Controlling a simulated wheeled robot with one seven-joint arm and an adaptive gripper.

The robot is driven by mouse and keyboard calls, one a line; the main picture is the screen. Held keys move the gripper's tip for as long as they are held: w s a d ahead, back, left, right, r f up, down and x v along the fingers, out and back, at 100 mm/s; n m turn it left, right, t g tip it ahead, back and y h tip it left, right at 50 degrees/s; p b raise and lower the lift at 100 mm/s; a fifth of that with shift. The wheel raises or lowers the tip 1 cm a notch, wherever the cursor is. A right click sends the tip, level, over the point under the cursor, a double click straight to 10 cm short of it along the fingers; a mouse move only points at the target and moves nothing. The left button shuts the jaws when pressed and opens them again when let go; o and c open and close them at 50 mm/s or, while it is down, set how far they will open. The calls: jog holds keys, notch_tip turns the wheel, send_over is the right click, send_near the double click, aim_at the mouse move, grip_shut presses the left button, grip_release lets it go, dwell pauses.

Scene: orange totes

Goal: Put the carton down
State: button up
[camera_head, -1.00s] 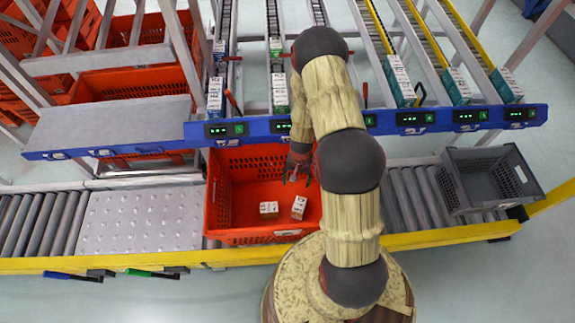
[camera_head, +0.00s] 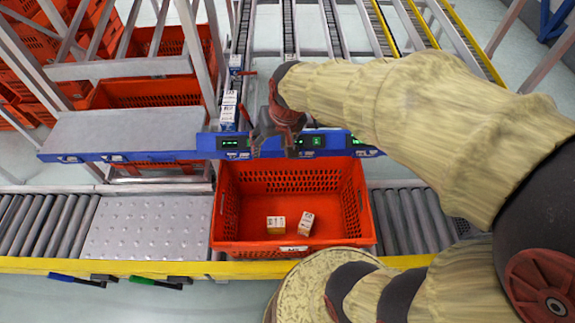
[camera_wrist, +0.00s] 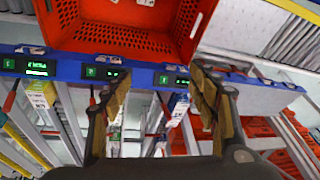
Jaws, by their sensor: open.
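Two small cartons lie apart on the floor of the orange tote, a left carton (camera_head: 276,224) and a right, tilted carton (camera_head: 306,223). The orange tote (camera_head: 228,246) stands on the roller conveyor in front of the blue rail. My gripper (camera_head: 272,150) is above the blue rail, behind the tote and clear of the cartons. In the wrist view my gripper (camera_wrist: 160,95) has its two fingers wide apart with nothing between them. The tote (camera_wrist: 125,42) shows at the top of that view.
The blue rail (camera_head: 130,157) with green displays runs behind the tote. Cartons (camera_head: 228,112) stand in a flow lane behind it. A grey shelf (camera_head: 120,117) and a dimpled metal plate (camera_head: 145,226) are on the left. More orange totes (camera_head: 90,40) stand at the back left.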

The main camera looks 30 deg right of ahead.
jog(key=s+a+r+n, duration=0.1)
jog(key=s+r, duration=0.3)
jog(key=s, duration=0.2)
jog(key=s+a+r+n+t, duration=0.1)
jog(key=s+a+r, duration=0.1)
jog(key=s+r, duration=0.3)
jog(key=s, duration=0.2)
jog(key=shift+s+a+n+t, duration=0.25)
jog(key=shift+s+n+t, duration=0.05)
